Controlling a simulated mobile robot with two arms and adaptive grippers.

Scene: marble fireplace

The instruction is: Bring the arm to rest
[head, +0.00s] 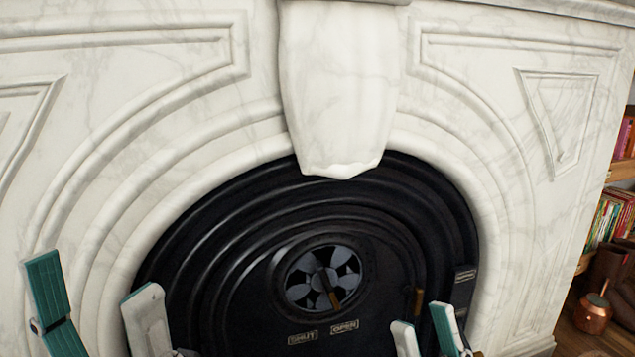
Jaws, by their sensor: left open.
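My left gripper (95,278) is in the lower left of the head view. Its two teal-and-white fingers stand wide apart with nothing between them, in front of the white marble surround. My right gripper (421,316) is at the bottom edge, right of centre. Its two fingertips show a gap between them and hold nothing that I can see. It is in front of the lower right of the black fireplace insert (226,262). The lower parts of both grippers and most of both arms are cut off by the frame.
The marble fireplace (230,75) fills most of the view, with a carved keystone (338,80) over the arch. The insert has a round vent (323,277) with a small handle, and SHUT and OPEN plates. A bookshelf (622,170) and copper pot (593,313) stand at far right.

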